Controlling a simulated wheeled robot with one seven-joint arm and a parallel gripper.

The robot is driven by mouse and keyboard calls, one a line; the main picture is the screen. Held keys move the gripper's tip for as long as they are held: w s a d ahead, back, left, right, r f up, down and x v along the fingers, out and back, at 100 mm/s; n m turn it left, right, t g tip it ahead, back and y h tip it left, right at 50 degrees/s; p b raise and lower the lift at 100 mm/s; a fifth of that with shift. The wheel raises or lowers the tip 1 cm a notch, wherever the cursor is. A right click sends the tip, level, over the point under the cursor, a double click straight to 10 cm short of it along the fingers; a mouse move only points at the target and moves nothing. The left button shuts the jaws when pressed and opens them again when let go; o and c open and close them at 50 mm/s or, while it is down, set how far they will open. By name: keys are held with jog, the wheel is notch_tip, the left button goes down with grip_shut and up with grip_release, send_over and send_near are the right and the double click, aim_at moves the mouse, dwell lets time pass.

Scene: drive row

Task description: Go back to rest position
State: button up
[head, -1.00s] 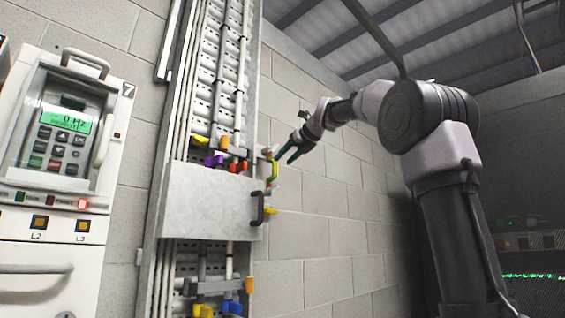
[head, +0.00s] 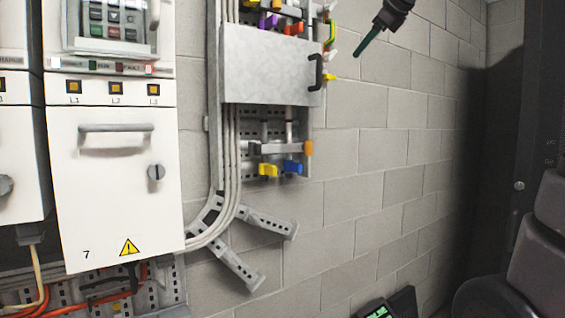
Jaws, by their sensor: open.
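My gripper (head: 368,38) shows at the top of the head view, in front of the block wall, right of the grey cover plate (head: 268,64) and its black handle (head: 315,72). Only its tip and wrist end are in the picture; the rest of the arm above is cut off. The jaws are open with nothing seen between them. The gripper looks apart from the plate and the handle.
A white drive cabinet (head: 113,185) numbered 7 stands at the left. Yellow and blue connectors (head: 291,167) sit below the plate. Cable trunking (head: 240,262) ends low on the wall. The block wall (head: 375,170) right of it is bare. Dark parts of mine fill the lower right.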

jog(key=s+d+f+n+g+h, duration=0.1)
jog(key=s+f+n+g, duration=0.1)
jog(key=s+f+n, duration=0.7)
jog(key=s+d+f+n+g+h, duration=0.1)
jog(key=s+f+n, duration=0.9)
jog(key=f, duration=1.1)
jog(key=s+g, duration=0.1)
jog(key=s, duration=0.3)
jog(key=shift+s+d+f+h, duration=0.25)
jog(key=shift+f+h, duration=0.05)
jog(key=shift+f, duration=0.05)
jog(key=shift+o, duration=0.3)
